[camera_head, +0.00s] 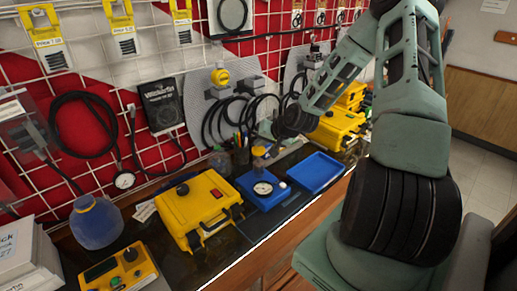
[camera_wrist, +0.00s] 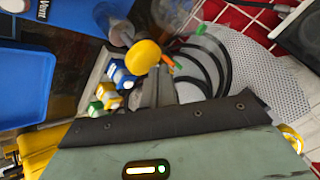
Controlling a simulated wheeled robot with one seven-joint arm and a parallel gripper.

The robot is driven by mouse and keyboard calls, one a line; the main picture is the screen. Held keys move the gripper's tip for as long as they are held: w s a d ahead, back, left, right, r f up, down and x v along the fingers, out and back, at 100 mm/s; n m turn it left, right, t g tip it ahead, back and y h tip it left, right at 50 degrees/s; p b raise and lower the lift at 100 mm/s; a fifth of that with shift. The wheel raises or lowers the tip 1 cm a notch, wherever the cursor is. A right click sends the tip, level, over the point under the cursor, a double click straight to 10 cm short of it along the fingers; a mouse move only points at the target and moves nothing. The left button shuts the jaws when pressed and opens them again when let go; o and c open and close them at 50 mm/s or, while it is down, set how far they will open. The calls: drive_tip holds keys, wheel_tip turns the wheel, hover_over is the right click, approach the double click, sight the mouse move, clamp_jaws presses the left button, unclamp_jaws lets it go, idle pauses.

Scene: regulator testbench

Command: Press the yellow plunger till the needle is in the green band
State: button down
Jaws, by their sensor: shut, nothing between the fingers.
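The blue regulator block (camera_head: 251,194) stands on the bench with a round white gauge (camera_head: 262,188) on it. The needle and green band are too small to read. The yellow plunger (camera_head: 259,151) rises behind the gauge; in the wrist view its round yellow cap (camera_wrist: 142,57) tops a metal stem. My gripper (camera_head: 271,155) is shut and empty, close beside the plunger. In the wrist view my fingertips (camera_wrist: 158,73) are right by the cap's edge; I cannot tell whether they touch it. Part of the blue block with the word "Vent" (camera_wrist: 45,12) shows at top left.
An empty blue tray (camera_head: 316,173) lies right of the block. A yellow case (camera_head: 198,205) stands to the left and another yellow case (camera_head: 338,130) behind right. Black hoses hang on the wall grid behind. Small colored blocks (camera_wrist: 118,75) lie near my fingers.

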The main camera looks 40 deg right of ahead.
sight(260, 149)
drive_tip(key=shift+f+b, duration=1)
drive_tip(key=shift+f, duration=0.5)
idle(1.0)
drive_tip(key=shift+r, duration=0.1)
drive_tip(key=shift+r+p, duration=1.75)
drive_tip(key=shift+r, duration=0.2)
wheel_tip(260, 149, up, 5)
drive_tip(key=p, duration=0.4)
drive_tip(key=shift+a, duration=0.1)
idle(2.1)
